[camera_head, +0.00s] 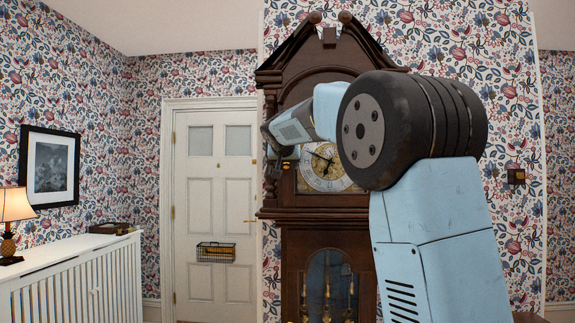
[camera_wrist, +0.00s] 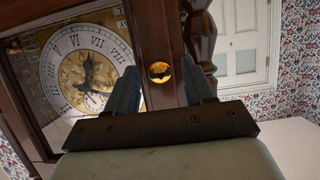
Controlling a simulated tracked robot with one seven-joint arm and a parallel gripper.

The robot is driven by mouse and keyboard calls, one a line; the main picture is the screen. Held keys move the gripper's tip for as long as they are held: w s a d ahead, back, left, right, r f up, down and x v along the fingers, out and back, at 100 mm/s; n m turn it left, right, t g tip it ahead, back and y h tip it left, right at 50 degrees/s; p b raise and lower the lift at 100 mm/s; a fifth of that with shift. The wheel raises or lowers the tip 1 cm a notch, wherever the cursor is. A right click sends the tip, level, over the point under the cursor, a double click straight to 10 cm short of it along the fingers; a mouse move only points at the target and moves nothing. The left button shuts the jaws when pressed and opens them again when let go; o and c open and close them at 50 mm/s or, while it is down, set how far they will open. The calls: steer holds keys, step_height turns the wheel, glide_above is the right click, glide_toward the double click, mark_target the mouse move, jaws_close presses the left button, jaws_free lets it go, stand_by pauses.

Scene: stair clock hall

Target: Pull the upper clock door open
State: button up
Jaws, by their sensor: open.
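The upper clock door is a dark wooden frame (camera_wrist: 155,35) around a brass and silver dial (camera_wrist: 90,75). It looks closed. A round brass knob (camera_wrist: 160,72) sits on the frame. My gripper (camera_wrist: 157,62) is open, with one finger on each side of the knob in the wrist view. I cannot tell whether the fingers touch it. In the head view the dial (camera_head: 325,170) shows in the tall clock's upper part. My arm covers much of that part, and my gripper's fingers are hard to make out at the clock's left edge.
Below is the clock's lower door (camera_head: 333,285) with brass weights behind glass. A turned wooden column (camera_wrist: 203,40) stands beside the upper door. A white room door (camera_head: 215,200) with a wire basket (camera_head: 215,252) is left of the clock. A white radiator cover (camera_head: 85,275) bears a lamp (camera_head: 14,210).

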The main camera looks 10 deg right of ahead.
jaws_close()
stand_by(0.5)
